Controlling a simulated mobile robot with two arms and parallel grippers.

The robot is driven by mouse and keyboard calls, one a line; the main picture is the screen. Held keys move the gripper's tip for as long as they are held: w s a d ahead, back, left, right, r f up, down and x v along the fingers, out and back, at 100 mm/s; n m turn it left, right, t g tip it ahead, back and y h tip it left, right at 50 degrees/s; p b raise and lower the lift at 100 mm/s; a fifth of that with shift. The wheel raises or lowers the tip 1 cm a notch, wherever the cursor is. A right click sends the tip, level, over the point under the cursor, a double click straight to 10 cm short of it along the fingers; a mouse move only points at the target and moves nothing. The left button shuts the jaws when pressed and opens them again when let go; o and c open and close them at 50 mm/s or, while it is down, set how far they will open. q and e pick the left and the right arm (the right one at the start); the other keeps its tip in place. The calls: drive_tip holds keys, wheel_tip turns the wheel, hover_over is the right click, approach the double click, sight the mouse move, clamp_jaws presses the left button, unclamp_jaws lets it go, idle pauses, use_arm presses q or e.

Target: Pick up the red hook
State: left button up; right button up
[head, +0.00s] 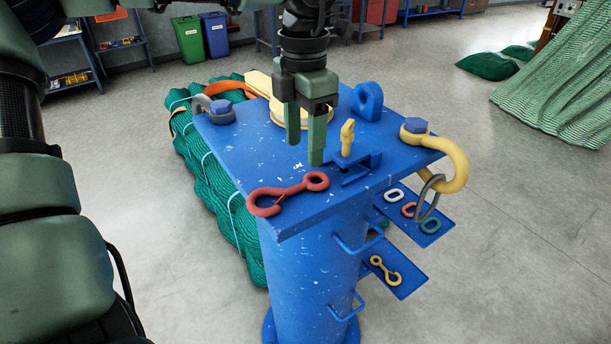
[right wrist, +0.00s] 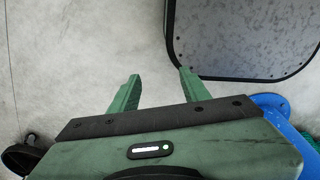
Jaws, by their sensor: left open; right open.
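The red hook (head: 287,194) lies flat near the front left edge of the blue stand top (head: 240,156). It has a large hook loop at its left end and a small eye at its right end. My left gripper (head: 305,150) points down above the stand top, just behind the hook and apart from it. Its green fingers are open and empty. In the right wrist view my right gripper (right wrist: 155,80) is open, with nothing between its fingers, over the grey floor. The right gripper does not clearly show in the head view.
A yellow shackle (head: 447,160) with a grey ring sits at the right corner of the stand. A grey shackle (head: 215,108), a blue lug (head: 367,101) and a yellow upright piece (head: 347,138) also stand on top. Side shelves hold links and a yellow hook (head: 385,270). Green netting (head: 217,180) lies left.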

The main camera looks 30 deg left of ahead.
sight(302, 183)
use_arm(q)
drive_tip(key=f+p, duration=0.1)
drive_tip(key=s+f+p, duration=0.1)
drive_tip(key=f, duration=0.1)
drive_tip(key=s+f+p, duration=0.1)
drive_tip(key=shift+d+f, duration=0.15)
drive_tip(key=shift+f, duration=0.15)
drive_tip(key=shift+w+f, duration=0.25)
drive_tip(key=shift+f, duration=0.3)
drive_tip(key=shift+w+f, duration=0.2)
drive_tip(key=shift+f, duration=0.5)
drive_tip(key=shift+s, duration=0.1)
drive_tip(key=c, duration=1)
clamp_jaws()
use_arm(e)
drive_tip(key=s+r, duration=0.2)
drive_tip(key=r, duration=0.1)
drive_tip(key=shift+s+a+r, duration=0.2)
drive_tip(key=shift+s+r, duration=0.1)
drive_tip(key=shift+s, duration=0.05)
drive_tip(key=shift+w+d, duration=0.1)
drive_tip(key=shift+d, duration=0.2)
